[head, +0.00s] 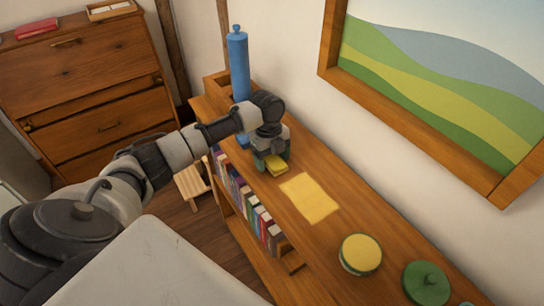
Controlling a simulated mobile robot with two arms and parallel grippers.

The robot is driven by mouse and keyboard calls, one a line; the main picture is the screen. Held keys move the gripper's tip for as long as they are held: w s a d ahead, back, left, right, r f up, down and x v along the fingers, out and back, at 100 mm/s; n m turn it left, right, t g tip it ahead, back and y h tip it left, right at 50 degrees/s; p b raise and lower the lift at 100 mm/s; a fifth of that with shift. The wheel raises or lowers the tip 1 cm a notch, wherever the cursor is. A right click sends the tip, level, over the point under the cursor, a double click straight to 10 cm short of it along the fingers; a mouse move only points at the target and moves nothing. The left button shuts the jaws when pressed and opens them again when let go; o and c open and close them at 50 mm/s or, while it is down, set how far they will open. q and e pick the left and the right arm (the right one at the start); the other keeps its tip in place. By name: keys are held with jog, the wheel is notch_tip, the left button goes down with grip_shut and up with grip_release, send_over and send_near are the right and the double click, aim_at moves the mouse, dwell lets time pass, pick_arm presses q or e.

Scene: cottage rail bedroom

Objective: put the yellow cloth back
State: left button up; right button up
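A flat pale-yellow square (309,198) lies on the shelf top just in front of and right of the cloth. My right gripper is not in view.
The shelf top (330,235) holds a tall blue cylinder (238,65) behind my gripper, a yellow-lidded round tin (361,254) and a green lidded pot (426,283). Books (250,205) stand below. A framed picture (450,80) hangs above. A wooden dresser (80,80) stands left.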

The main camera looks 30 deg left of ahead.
pick_arm(q)
jog(key=shift+o, duration=0.4)
jog(key=shift+r, duration=0.1)
jog(key=shift+r, duration=0.3)
notch_tip(320, 180, up, 11)
jog(key=a+b, duration=0.1)
jog(key=b, duration=0.1)
jog(key=shift+w+a+r, duration=0.2)
jog(key=shift+w+a, duration=0.1)
